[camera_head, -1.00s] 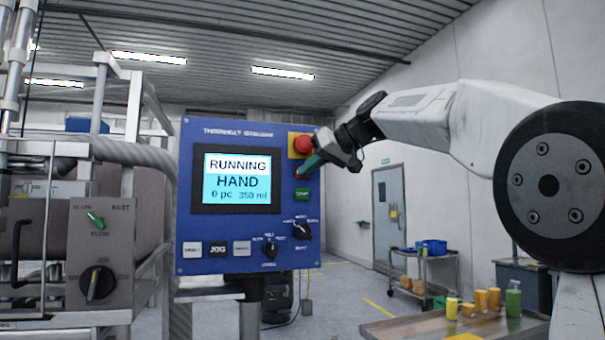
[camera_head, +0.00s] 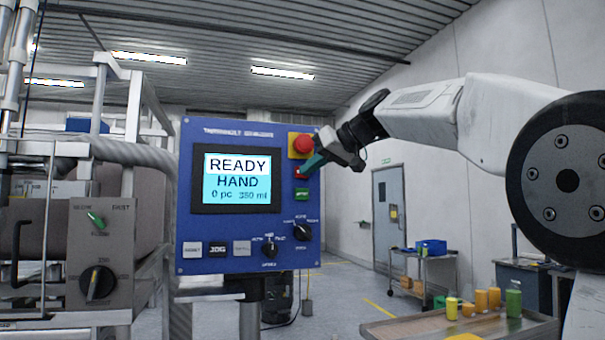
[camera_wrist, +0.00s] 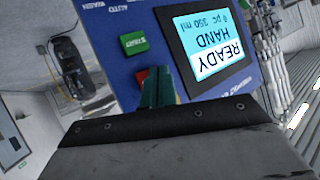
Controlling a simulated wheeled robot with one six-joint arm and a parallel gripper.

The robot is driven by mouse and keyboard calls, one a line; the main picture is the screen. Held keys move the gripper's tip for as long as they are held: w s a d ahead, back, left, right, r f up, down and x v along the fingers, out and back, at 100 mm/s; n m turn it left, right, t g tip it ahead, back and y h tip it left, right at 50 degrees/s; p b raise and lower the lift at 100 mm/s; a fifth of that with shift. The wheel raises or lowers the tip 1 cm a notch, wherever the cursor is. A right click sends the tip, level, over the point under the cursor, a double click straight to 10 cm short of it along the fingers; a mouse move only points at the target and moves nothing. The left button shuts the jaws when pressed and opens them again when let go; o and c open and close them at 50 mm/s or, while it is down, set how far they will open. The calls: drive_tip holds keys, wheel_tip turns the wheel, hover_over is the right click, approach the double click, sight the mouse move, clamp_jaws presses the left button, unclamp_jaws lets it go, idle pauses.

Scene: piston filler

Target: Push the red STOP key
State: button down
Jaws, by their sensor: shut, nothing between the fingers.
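The blue control panel (camera_head: 225,225) stands in the middle of the head view. Its screen (camera_head: 232,180) reads READY, HAND, 0 pc, 350 ml. The red STOP key shows in the wrist view (camera_wrist: 141,75), partly hidden by my fingers. It sits beside the green START key (camera_head: 301,194), which is also in the wrist view (camera_wrist: 133,43). My gripper (camera_head: 304,171) is shut and empty, its teal fingertips at the red key. They also show in the wrist view (camera_wrist: 158,88). I cannot tell whether the tips touch the key or stand just off it.
A red mushroom button on a yellow base (camera_head: 301,145) sits just above my fingertips. Rotary switches (camera_head: 301,230) and a row of keys (camera_head: 217,249) lie lower on the panel. A table with bottles (camera_head: 470,322) stands at the lower right.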

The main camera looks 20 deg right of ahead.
drive_tip(key=shift+s, duration=0.15)
drive_tip(key=shift+s, duration=2.4)
drive_tip(key=s+d+f+m+g+h, duration=0.15)
drive_tip(key=s+f, duration=0.25)
drive_tip(key=f, duration=0.5)
drive_tip(key=s+f+m+g+h, duration=0.2)
drive_tip(key=s+f+m+g, duration=0.15)
drive_tip(key=f, duration=0.65)
drive_tip(key=s+f+g+h, duration=0.1)
drive_tip(key=s+f+h, duration=0.1)
drive_tip(key=s+f, duration=0.9)
drive_tip(key=s+f+g+h, duration=0.2)
drive_tip(key=s+f, duration=1)
drive_tip(key=s, duration=0.5)
drive_tip(key=shift+s+d+f, duration=0.15)
drive_tip(key=shift+s+d, duration=0.1)
drive_tip(key=shift+d, duration=0.15)
